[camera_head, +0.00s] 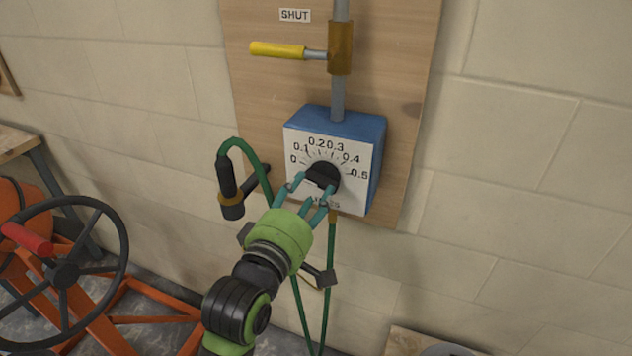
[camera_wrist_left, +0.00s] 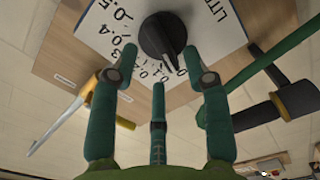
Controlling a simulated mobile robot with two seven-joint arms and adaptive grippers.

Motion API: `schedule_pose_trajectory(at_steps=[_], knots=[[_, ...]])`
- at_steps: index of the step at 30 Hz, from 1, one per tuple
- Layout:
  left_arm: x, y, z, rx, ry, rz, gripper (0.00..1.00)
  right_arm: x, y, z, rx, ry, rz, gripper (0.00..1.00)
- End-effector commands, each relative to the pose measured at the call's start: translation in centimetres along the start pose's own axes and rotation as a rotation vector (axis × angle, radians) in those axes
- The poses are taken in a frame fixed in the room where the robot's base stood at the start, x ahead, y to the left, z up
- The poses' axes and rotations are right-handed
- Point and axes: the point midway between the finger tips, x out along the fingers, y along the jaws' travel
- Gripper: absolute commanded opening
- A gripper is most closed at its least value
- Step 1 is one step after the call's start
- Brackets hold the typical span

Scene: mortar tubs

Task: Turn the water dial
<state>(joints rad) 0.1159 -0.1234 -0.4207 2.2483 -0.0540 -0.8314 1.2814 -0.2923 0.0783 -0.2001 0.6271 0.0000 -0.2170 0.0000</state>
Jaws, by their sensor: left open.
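The water dial (camera_head: 323,174) is a black round knob on the white face of a blue box (camera_head: 361,126), with a scale from 0 to 0.5. My left gripper (camera_head: 315,187) is open in front of the box, its fingertips around the lower part of the dial. In the left wrist view the dial (camera_wrist_left: 160,32) lies just beyond and between the fingertips; contact cannot be made out. Its pointer ridge faces the low-number part of the scale, but the exact mark is unclear. My right gripper is not in view.
A yellow-handled valve (camera_head: 279,50) sits above the box under a SHUT label (camera_head: 295,15). A green hose (camera_head: 240,143) with a dark nozzle (camera_head: 227,180) hangs left of the box. A black handwheel (camera_head: 66,273) on an orange frame stands lower left. The right wall is bare.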

Motion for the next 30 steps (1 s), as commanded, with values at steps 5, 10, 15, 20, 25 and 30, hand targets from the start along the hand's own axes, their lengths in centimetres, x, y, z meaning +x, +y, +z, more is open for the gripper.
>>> schedule_pose_trajectory(at_steps=[5,10,15,20,25,30], knots=[[2.4,0.1,-0.1,0.001,0.0,0.0,0.48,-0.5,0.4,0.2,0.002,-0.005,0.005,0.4],[3.3,0.0,0.0,0.0,0.0,0.0,0.48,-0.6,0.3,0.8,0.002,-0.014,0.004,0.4],[3.4,0.0,0.0,0.0,0.0,0.0,0.48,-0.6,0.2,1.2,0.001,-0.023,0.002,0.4],[3.4,0.0,0.0,0.0,0.0,0.0,0.12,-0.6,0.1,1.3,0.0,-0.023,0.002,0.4],[3.4,0.0,0.0,0.0,0.0,0.0,0.0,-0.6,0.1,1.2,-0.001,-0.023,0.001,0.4],[3.4,0.0,0.0,0.009,0.0,-0.001,0.0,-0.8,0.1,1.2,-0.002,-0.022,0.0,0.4]])
